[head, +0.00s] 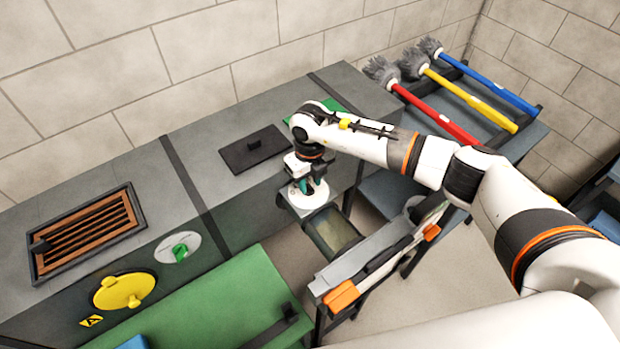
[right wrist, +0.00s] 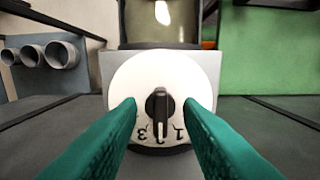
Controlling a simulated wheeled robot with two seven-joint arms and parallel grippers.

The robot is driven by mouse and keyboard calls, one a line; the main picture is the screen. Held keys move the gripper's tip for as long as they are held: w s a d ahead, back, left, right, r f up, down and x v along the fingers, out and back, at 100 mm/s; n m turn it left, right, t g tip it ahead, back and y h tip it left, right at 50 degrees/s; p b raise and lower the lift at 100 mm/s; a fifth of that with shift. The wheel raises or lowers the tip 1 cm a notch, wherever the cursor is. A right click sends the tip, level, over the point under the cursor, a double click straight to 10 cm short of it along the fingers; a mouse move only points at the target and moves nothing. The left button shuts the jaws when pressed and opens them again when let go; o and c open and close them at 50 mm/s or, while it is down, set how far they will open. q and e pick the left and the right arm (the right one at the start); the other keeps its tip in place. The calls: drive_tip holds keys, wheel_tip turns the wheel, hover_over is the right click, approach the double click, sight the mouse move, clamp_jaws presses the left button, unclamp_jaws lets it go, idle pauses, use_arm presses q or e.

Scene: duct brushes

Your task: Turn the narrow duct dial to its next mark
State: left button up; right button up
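A white round dial (right wrist: 128,82) with a black knob (right wrist: 160,112) fills the middle of the right wrist view. The digits 1 and 3 show on its lower rim. The knob's lower end, with a pale line, lies between them. My right gripper (right wrist: 158,103) is open, its teal fingers on either side of the knob with gaps to it. In the head view my right gripper (head: 311,187) is at the front of the grey duct (head: 240,195), over the white dial (head: 303,198), mostly covering it. My left gripper is not in view.
A second white dial with a green knob (head: 179,248) and a yellow round cover (head: 125,291) are on the duct front at left. A brown-slatted grille (head: 88,232) is on top. Red, yellow and blue-handled brushes (head: 455,85) lie on a rack at right.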

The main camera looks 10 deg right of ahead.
drive_tip(key=shift+f, duration=0.3)
drive_tip(key=shift+s+f, duration=0.1)
drive_tip(key=shift+f, duration=0.1)
clamp_jaws()
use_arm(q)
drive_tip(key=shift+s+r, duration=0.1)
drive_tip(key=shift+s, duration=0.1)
